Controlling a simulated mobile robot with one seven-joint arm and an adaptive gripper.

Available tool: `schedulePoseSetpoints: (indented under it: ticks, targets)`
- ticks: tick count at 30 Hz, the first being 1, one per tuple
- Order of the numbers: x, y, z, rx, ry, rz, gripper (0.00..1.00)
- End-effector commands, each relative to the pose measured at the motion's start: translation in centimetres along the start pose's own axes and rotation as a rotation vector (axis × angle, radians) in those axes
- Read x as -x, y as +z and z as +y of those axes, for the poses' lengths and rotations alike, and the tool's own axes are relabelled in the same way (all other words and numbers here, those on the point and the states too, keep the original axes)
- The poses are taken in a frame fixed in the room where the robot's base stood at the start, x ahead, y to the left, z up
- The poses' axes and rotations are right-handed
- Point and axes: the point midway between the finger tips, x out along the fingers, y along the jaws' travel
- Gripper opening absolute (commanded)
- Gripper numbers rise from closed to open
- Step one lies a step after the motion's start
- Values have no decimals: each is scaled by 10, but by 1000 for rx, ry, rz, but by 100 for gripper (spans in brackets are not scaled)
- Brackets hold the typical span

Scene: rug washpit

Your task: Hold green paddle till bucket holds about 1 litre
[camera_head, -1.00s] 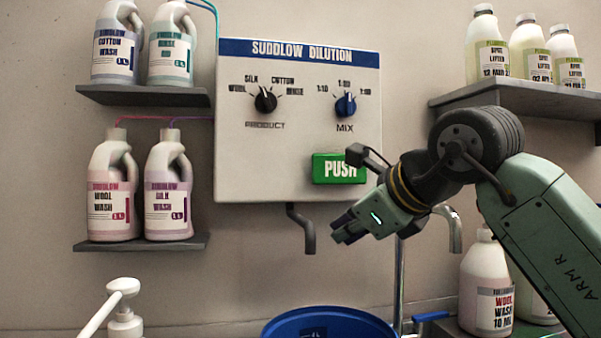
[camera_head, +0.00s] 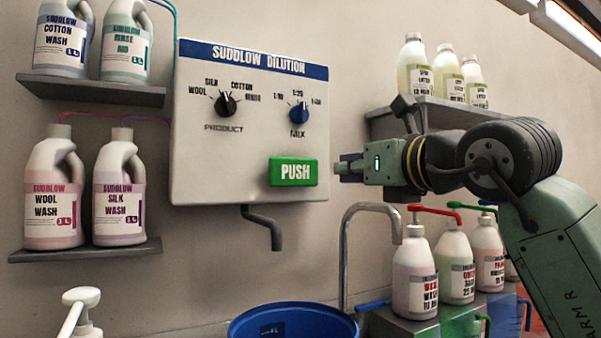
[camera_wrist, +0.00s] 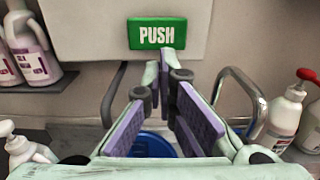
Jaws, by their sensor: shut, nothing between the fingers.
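The green paddle (camera_head: 294,171) marked PUSH sits at the lower right of the white Suddlow Dilution box (camera_head: 240,130). It also shows in the wrist view (camera_wrist: 157,34), just beyond the fingertips. My gripper (camera_head: 340,167) is shut and empty, level with the paddle and to its right in the head view, with a visible gap between. It shows in the wrist view too (camera_wrist: 164,62). The blue bucket (camera_head: 292,322) stands below the box's dark spout (camera_head: 265,228). Only its upper part shows, and its contents are hidden. No stream shows from the spout.
A curved metal tap (camera_head: 368,210) stands right of the bucket. Pump bottles (camera_head: 415,275) stand on a ledge at right. Shelves of bottles flank the box. A white pump (camera_head: 78,310) is at lower left.

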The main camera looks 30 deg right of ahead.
Motion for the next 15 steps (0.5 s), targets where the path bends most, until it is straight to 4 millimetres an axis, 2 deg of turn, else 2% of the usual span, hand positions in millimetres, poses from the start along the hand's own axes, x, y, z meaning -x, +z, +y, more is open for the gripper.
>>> schedulePoseSetpoints:
  ticks: [5, 8, 15]
  targets:
    - [-6, 1, 0, 1, 1, 2, 0]
    - [-18, 2, 1, 0, 4, 3, 0]
    - [-68, 4, 1, 0, 4, 4, 0]
